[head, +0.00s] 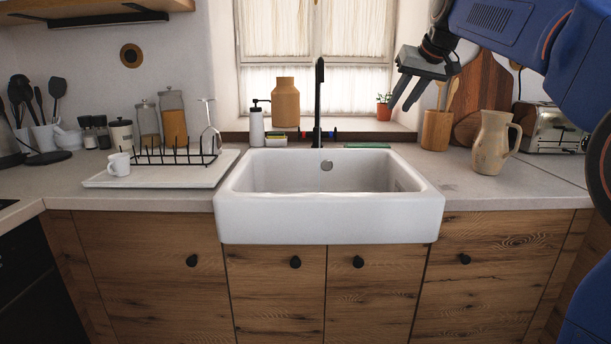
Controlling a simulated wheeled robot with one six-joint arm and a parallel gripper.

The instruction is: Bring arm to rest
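My gripper (402,92) shows in the head view at the upper right, in front of the window's right side. It points down and to the left, in the air above the counter. Its two dark fingers are apart and nothing shows between them. My blue arm comes in from the right edge and bends toward it. The gripper touches nothing that I can see.
A white sink (330,228) with a black faucet (319,100) is in the middle. A beige jug (491,145), a utensil holder (436,131) and a toaster (551,128) stand at the right. A drying rack (165,156) with a white mug (118,165) is at the left.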

